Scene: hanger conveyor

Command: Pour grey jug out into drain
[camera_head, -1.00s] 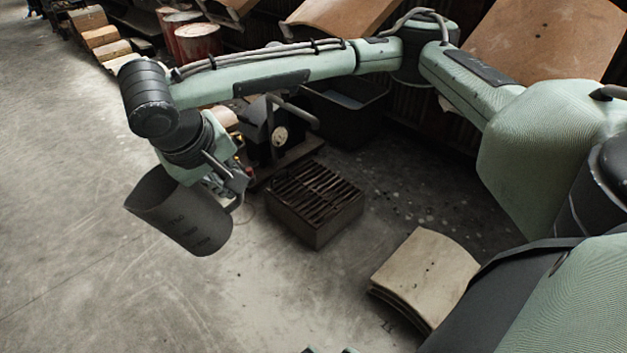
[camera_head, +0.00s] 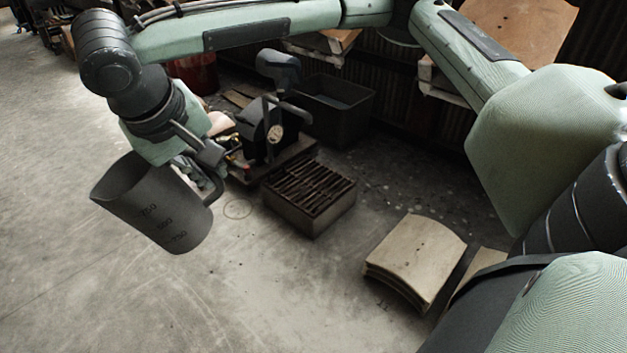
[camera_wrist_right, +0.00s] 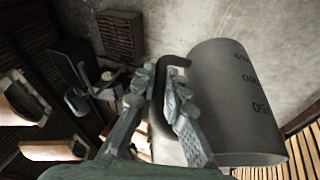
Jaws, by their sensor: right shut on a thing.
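The grey jug (camera_head: 155,208) hangs in the air at the left of the head view, tilted, with dark measuring marks on its side. My right gripper (camera_head: 207,172) is shut on its handle. In the right wrist view the gripper (camera_wrist_right: 163,95) has its fingers on either side of the dark handle, and the jug (camera_wrist_right: 235,100) is to the right. The drain (camera_head: 310,200), a dark box with a slatted grate on top, stands on the floor right of the jug. It also shows in the wrist view (camera_wrist_right: 120,35). The jug's inside is hidden. My left gripper is not seen.
A dark machine (camera_head: 265,130) on a low base stands behind the drain. A black open bin (camera_head: 340,105) is farther back. Stacked curved boards (camera_head: 415,258) lie on the floor at front right. The concrete floor at left and front is clear.

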